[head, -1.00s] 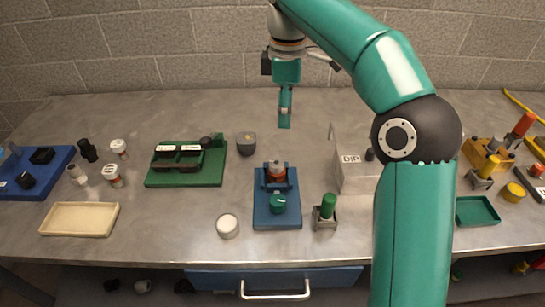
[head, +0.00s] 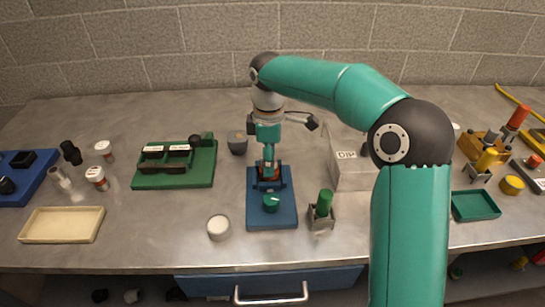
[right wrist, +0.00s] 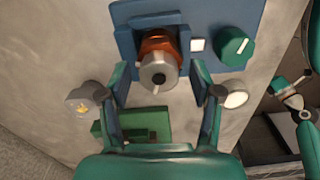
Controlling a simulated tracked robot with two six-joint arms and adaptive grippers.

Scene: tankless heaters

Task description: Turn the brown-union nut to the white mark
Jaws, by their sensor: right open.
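The brown union (right wrist: 160,42) sits in a blue fixture (right wrist: 130,16) on the bench, with a grey round end (right wrist: 158,72) facing the wrist camera. In the head view the fixture (head: 257,213) is at the middle of the bench, and the union (head: 268,185) is partly hidden by my right gripper (head: 269,168). In the right wrist view my right gripper (right wrist: 160,80) is open, one finger on either side of the union's grey end, apart from it. My left gripper is not in view.
A white cup (head: 218,228) and a green-topped block (head: 321,212) stand close by the fixture. A grey box (head: 352,178) is to its right, a green tray of bins (head: 200,178) to its left. Bare bench lies in front.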

